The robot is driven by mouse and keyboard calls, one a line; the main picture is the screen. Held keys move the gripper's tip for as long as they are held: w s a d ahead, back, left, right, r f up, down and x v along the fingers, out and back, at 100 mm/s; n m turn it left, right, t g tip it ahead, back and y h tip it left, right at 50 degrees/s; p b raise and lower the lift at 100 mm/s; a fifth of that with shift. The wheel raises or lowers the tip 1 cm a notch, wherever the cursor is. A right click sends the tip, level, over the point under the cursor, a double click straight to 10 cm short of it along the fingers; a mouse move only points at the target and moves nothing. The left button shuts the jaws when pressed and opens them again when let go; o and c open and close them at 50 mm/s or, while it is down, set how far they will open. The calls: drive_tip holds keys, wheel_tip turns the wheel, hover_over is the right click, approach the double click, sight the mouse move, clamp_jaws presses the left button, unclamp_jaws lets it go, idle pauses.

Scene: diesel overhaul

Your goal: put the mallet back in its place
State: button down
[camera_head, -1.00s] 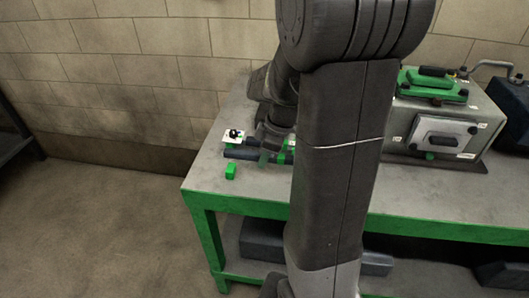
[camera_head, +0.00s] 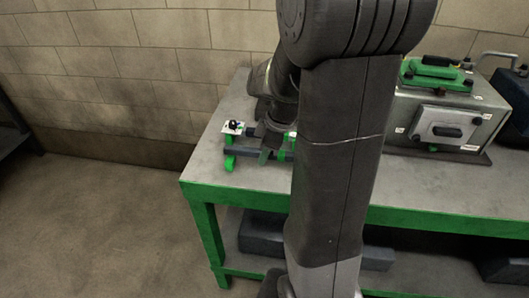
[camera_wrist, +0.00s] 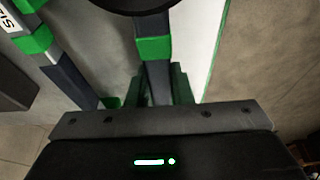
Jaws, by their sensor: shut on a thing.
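My gripper (camera_head: 268,152) is low over the left end of the bench in the head view, partly behind my own arm. In the wrist view my gripper (camera_wrist: 160,88) is shut on a dark handle with a green band (camera_wrist: 155,48), which appears to be the mallet's. A dark round part at the top edge of that view, cut off, looks like its head (camera_wrist: 138,4). In the head view a dark bar with green parts (camera_head: 238,151) lies by the gripper. I cannot tell there which parts belong to the mallet.
The grey bench top with green edge (camera_head: 207,172) is clear at its left front. A small white plate with a black mark (camera_head: 232,127) is beside the gripper. A metal box with green handle (camera_head: 445,105) stands to the right. A second dark bar with green bands (camera_wrist: 68,78) shows in the wrist view.

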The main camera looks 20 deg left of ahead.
drive_tip(key=shift+f+b, duration=1.1)
drive_tip(key=shift+f, duration=0.05)
drive_tip(key=c, duration=1.2)
unclamp_jaws()
